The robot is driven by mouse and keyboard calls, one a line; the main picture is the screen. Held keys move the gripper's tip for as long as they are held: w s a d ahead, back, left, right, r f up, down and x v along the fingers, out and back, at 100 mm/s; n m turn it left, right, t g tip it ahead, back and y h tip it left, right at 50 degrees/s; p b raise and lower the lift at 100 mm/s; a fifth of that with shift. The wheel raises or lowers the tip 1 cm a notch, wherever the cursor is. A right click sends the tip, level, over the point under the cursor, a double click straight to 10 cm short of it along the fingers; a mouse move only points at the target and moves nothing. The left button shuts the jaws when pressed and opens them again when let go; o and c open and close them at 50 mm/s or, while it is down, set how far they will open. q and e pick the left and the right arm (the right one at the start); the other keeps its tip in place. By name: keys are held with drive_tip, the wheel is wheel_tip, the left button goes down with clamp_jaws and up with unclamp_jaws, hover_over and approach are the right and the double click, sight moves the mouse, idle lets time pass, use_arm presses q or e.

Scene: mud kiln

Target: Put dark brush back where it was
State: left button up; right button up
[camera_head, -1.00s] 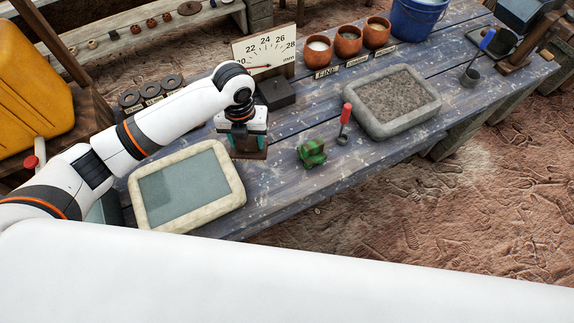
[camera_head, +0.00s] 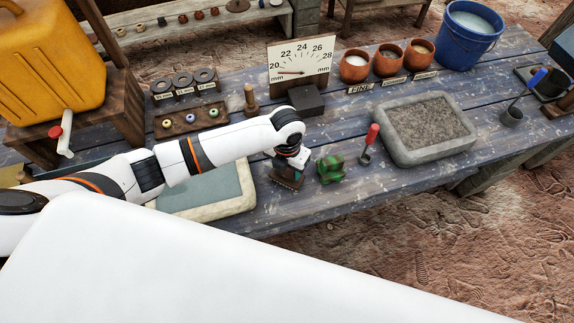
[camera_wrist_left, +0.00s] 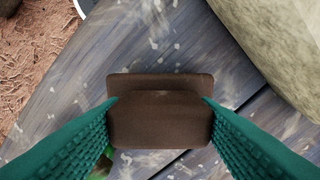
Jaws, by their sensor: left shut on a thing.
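My left gripper (camera_head: 288,174) is low over the blue-grey plank table, between a pale-rimmed tray and a small green object. In the left wrist view its teal fingers (camera_wrist_left: 160,120) are shut on the dark brush, a brown block (camera_wrist_left: 160,122) with a wider brown part beyond it. In the head view the brush (camera_head: 286,181) shows small and dark under the gripper, partly hidden by it. I cannot tell whether it touches the table. My right gripper is not in view.
The pale-rimmed tray (camera_head: 247,186) is close on the left, partly behind my arm. The green object (camera_head: 330,168) is close on the right, with a red-handled tool (camera_head: 370,139) beyond. A dark block (camera_head: 306,101), wooden peg (camera_head: 251,101) and dial board (camera_head: 300,62) stand behind.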

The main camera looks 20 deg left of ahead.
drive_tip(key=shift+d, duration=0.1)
use_arm(q)
drive_tip(key=shift+f, duration=0.2)
drive_tip(key=o, duration=1)
drive_tip(key=shift+r, duration=0.6)
wheel_tip(320, 180, up, 11)
drive_tip(key=shift+r+b, duration=0.1)
drive_tip(key=shift+b, duration=0.7)
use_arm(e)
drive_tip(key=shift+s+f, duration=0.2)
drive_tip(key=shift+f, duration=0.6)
